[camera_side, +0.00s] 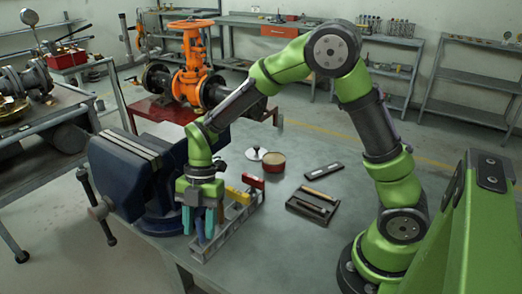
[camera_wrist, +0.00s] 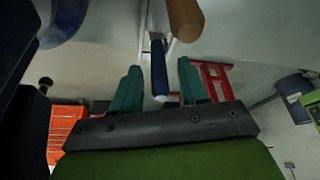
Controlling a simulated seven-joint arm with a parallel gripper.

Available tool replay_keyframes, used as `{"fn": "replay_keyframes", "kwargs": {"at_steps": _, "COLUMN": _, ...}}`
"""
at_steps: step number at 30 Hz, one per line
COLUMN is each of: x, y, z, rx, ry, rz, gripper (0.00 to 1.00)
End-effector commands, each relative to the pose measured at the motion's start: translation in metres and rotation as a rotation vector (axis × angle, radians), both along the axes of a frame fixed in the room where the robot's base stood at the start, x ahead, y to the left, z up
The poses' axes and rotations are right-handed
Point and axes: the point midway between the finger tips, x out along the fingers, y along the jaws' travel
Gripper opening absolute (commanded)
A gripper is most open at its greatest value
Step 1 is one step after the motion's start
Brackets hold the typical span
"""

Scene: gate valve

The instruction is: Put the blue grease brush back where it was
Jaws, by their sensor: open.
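The blue grease brush (camera_wrist: 158,72) shows in the wrist view as a dark blue handle with a pale end, between my two teal fingers with a gap on each side. In the side view a blue part of it (camera_side: 199,231) shows just below my gripper (camera_side: 203,218), at the near end of a grey tool rack (camera_side: 228,238). My gripper (camera_wrist: 158,88) points down there, open. My gripper hides much of the brush in the side view, and I cannot tell how its lower end sits in the rack.
A wooden handle (camera_wrist: 185,20) is close beside the brush. Yellow (camera_side: 238,195) and red (camera_side: 253,181) tools stand farther along the rack. A blue vise (camera_side: 135,175) is close on the left. A tool tray (camera_side: 312,208), a black-framed plate (camera_side: 324,171) and a red tin (camera_side: 274,162) lie right.

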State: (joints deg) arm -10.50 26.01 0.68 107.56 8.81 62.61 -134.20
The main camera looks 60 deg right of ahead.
Motion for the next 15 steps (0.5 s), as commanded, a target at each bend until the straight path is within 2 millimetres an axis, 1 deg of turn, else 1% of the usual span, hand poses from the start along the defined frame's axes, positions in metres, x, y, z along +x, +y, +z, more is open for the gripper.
{"fn": "replay_keyframes", "kwargs": {"at_steps": 3, "x": 0.005, "y": -0.008, "z": 0.025, "rx": 0.001, "ry": -0.009, "rz": -0.003, "gripper": 0.44}}
{"fn": "replay_keyframes", "kwargs": {"at_steps": 9, "x": 0.011, "y": -0.023, "z": 0.065, "rx": 0.001, "ry": -0.007, "rz": -0.002, "gripper": 0.44}}
{"fn": "replay_keyframes", "kwargs": {"at_steps": 12, "x": 0.013, "y": -0.029, "z": 0.081, "rx": 0.0, "ry": -0.006, "rz": -0.003, "gripper": 0.44}}
{"fn": "replay_keyframes", "kwargs": {"at_steps": 15, "x": 0.014, "y": -0.033, "z": 0.092, "rx": 0.001, "ry": -0.004, "rz": -0.001, "gripper": 0.44}}
